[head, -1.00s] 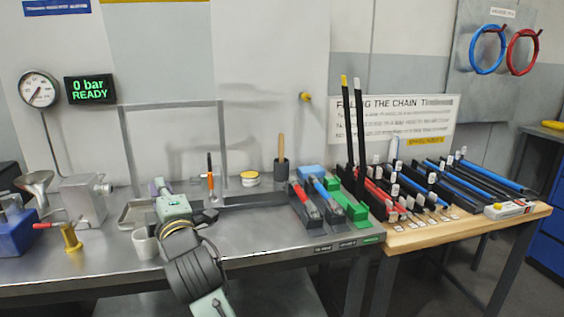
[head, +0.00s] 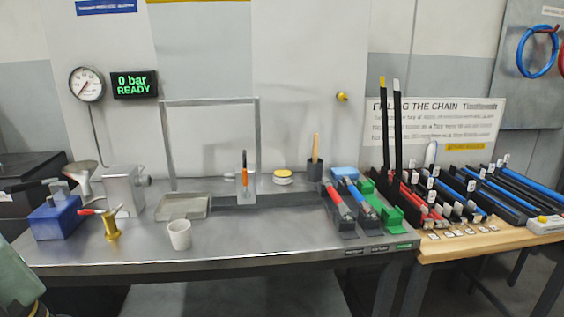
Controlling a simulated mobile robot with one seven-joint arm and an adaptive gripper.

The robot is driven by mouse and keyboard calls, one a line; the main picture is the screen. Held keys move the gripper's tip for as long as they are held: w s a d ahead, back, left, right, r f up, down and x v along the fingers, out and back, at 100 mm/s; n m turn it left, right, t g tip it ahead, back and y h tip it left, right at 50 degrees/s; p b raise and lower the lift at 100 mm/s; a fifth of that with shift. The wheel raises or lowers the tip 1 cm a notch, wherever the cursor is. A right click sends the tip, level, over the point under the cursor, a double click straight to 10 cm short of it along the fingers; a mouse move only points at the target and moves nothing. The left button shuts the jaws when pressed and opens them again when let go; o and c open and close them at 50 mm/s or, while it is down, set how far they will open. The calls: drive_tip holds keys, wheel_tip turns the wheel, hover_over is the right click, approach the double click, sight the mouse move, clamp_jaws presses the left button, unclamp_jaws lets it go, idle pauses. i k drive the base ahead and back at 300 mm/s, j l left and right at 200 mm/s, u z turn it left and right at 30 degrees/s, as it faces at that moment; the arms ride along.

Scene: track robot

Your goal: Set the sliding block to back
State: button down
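My gripper is out of view; only a pale green part of my arm shows at the lower left edge. Nothing of mine covers the block.
A metal tray (head: 183,207), a white cup (head: 179,236), a brass piece (head: 111,227) and a blue vise-like block (head: 54,219) stand to the left. Black racks with red and blue handles (head: 338,203) stand to the right. The bench front between cup and racks is clear.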

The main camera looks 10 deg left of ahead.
sight(236, 176)
drive_tip(key=i+j, duration=0.15)
drive_tip(key=j, duration=0.2)
drive_tip(key=i+j, duration=0.1)
drive_tip(key=j, duration=0.2)
drive_tip(key=i+j, duration=0.15)
drive_tip(key=j, duration=0.2)
drive_tip(key=i+j, duration=0.1)
drive_tip(key=j, duration=0.25)
drive_tip(key=l+z, duration=0.05)
